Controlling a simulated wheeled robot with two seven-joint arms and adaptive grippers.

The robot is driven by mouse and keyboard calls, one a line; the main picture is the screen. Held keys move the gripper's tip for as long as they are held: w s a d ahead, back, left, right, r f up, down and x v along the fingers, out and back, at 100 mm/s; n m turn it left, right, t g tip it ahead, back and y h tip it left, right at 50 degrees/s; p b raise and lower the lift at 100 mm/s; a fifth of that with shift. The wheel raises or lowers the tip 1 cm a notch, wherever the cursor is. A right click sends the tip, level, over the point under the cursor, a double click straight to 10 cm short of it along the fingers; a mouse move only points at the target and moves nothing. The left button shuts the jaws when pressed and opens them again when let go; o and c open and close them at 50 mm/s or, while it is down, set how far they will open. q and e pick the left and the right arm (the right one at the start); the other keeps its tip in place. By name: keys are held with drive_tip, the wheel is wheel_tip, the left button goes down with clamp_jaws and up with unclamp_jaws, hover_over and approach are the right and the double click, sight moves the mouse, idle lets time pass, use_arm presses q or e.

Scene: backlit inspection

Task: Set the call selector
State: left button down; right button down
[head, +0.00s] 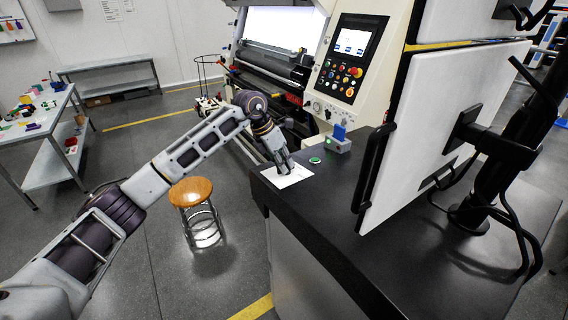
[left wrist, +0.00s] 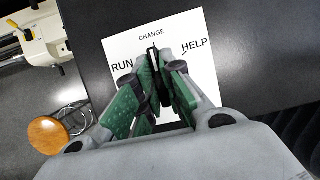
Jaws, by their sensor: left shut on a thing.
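The call selector is a white card (head: 298,180) near the left corner of the dark cabinet top. In the left wrist view the card (left wrist: 122,48) reads RUN at left, CHANGE at the top and HELP at right. A black knob (left wrist: 153,56) with a white line stands at the card's middle. Its line points up, roughly at CHANGE. My left gripper (head: 284,166) reaches down over the card. In the left wrist view its green-padded fingers (left wrist: 158,88) are shut on the knob, hiding most of it. My right gripper is not in view.
A green button (head: 315,160) and a grey box with a blue part (head: 339,141) stand behind the card. A large monitor (head: 425,130) stands at the right on the cabinet. A wooden stool (head: 191,192) is on the floor below my left arm.

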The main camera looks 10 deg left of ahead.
use_arm(q)
drive_tip(key=shift+n, duration=0.7)
drive_tip(key=n+y+b, duration=0.1)
drive_tip(key=n, duration=0.2)
drive_tip(key=shift+d+t+y, duration=0.1)
drive_tip(key=shift+t+y, duration=0.2)
drive_tip(key=shift+t, duration=0.1)
drive_tip(key=n+y+b, duration=0.1)
drive_tip(key=n, duration=0.2)
drive_tip(key=shift+d+n+y+b, duration=0.15)
drive_tip(key=shift+n+y+b, duration=0.6)
drive_tip(key=shift+n, duration=1.45)
drive_tip(key=shift+r, duration=0.1)
